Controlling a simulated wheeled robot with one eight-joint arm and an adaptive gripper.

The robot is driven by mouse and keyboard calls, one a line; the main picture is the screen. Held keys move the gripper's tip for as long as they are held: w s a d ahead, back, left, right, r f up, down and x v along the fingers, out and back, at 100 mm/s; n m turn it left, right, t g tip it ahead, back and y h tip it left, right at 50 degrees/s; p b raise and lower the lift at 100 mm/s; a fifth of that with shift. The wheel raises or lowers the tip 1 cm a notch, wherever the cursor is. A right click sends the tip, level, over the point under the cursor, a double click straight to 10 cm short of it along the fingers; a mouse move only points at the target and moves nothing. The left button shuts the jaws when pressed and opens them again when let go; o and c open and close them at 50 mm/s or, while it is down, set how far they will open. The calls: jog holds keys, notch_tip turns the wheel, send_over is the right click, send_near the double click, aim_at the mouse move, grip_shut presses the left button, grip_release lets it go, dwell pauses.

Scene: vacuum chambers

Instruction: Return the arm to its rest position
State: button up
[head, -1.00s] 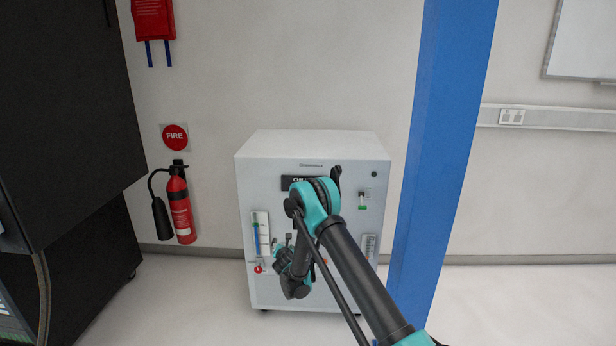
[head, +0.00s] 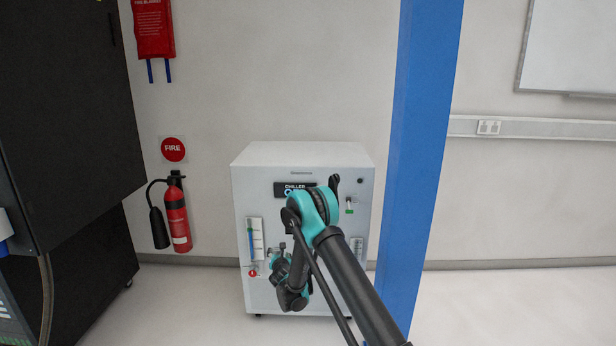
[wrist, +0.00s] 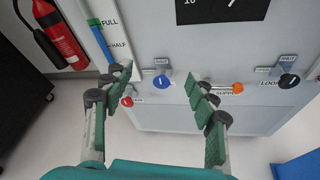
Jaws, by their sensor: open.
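My arm, black and teal, reaches forward from the lower right in the head view, bent at its elbow in front of the white chiller (head: 310,160). My gripper (wrist: 159,82) is open in the wrist view, its two green-padded fingers spread apart with nothing between them. The fingers point at the chiller's front panel, which carries a blue knob (wrist: 161,82), a red knob (wrist: 127,101), an orange knob (wrist: 238,88) and a black knob (wrist: 289,81). In the head view the gripper end is low in front of the chiller and partly hidden by the arm.
A blue column (head: 418,150) stands just right of the chiller. A red fire extinguisher (head: 176,212) hangs on the wall to the left, beside a large black cabinet (head: 70,110). Bare floor (head: 190,305) lies left of the chiller.

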jog(key=s+d+r+n+t+y, duration=0.15)
jog(key=r+n, duration=0.25)
jog(key=r, duration=0.5)
jog(key=d+r+n+t+y, duration=0.1)
jog(key=d+r+n, duration=0.3)
jog(key=r, duration=0.6)
jog(key=s+d+r+n+g+y, duration=0.35)
jog(key=s+r+n, duration=0.85)
jog(key=s+n, duration=0.4)
jog(key=s+d+f+n+g+h, duration=0.2)
jog(key=s+d+f+n, duration=0.3)
jog(key=s, duration=0.6)
jog(key=s+d+f+n+g+h, duration=0.3)
jog(key=s+d+f+n+g, duration=0.1)
jog(key=s+d, duration=0.6)
jog(key=s+d+f+n+g+h, duration=0.3)
jog(key=s+d+f+n, duration=0.2)
jog(key=s, duration=0.9)
jog(key=d+f, duration=0.1)
jog(key=d, duration=0.1)
jog(key=shift+d+f+n, duration=0.2)
jog(key=shift+d+n, duration=0.1)
jog(key=shift+d, duration=0.1)
jog(key=shift+w, duration=0.1)
